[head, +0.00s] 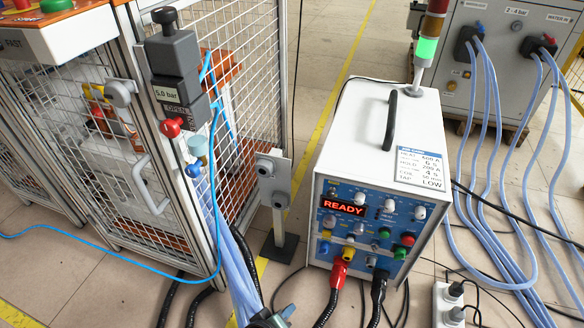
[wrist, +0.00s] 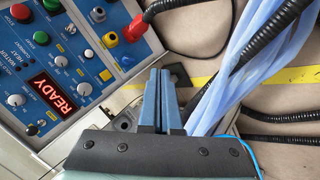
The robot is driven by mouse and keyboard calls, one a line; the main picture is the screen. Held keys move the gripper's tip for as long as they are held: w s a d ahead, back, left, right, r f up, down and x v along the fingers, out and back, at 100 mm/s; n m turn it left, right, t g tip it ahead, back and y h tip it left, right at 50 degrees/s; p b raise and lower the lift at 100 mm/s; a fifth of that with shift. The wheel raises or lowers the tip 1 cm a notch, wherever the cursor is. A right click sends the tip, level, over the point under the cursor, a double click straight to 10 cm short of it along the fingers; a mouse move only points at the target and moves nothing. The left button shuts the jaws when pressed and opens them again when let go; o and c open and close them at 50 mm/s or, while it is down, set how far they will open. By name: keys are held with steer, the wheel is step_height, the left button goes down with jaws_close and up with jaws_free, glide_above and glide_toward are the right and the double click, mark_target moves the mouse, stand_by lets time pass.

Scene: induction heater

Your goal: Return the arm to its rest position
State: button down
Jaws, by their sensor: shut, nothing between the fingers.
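My gripper (wrist: 160,72) shows in the wrist view. Its two blue fingers lie together, shut, with nothing seen between them. The fingers lie in the picture between the heater's control panel on the left and a bundle of pale blue hoses on the right. The induction heater (head: 385,150) is a white box with a black top handle in the head view. Its blue panel (head: 368,225) shows a lit red READY display, which also shows in the wrist view (wrist: 52,92).
A mesh guard cage (head: 240,110) with a grey pressure unit (head: 177,65) stands at left. Pale blue hoses (head: 228,255) and black cables run in front of it. A grey cabinet (head: 510,50) with more hoses stands at right. A white power strip (head: 447,305) lies at bottom right.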

steer(key=w+a+r+m+t+y+p, duration=0.15)
steer(key=w+r, duration=0.35)
steer(key=r, duration=0.5)
steer(key=w+r+m+t+p, duration=0.15)
steer(key=w+r, duration=0.25)
steer(key=r, duration=0.7)
steer(key=w+a+r+m+t+y+p, duration=0.1)
steer(key=w+r+t, duration=0.3)
steer(key=r, duration=0.6)
step_height(320, 180, up, 25)
steer(key=d+m+t+p, duration=0.2)
steer(key=t+p, duration=0.1)
steer(key=t, duration=0.1)
steer(key=s+d+r+t+y+p, duration=0.1)
steer(key=s+r+t+p, duration=0.15)
steer(key=s+r, duration=0.6)
steer(key=s+r+t+p, duration=0.1)
steer(key=s+r+t, duration=0.25)
steer(key=r, duration=0.95)
steer(key=s+d+r+t+y+p, duration=0.1)
steer(key=s+r+t+p, duration=0.15)
steer(key=s+r, duration=0.65)
steer(key=w+r+p, duration=0.3)
steer(key=r+p, duration=3.3)
steer(key=r, duration=0.3)
steer(key=shift+p, duration=0.3)
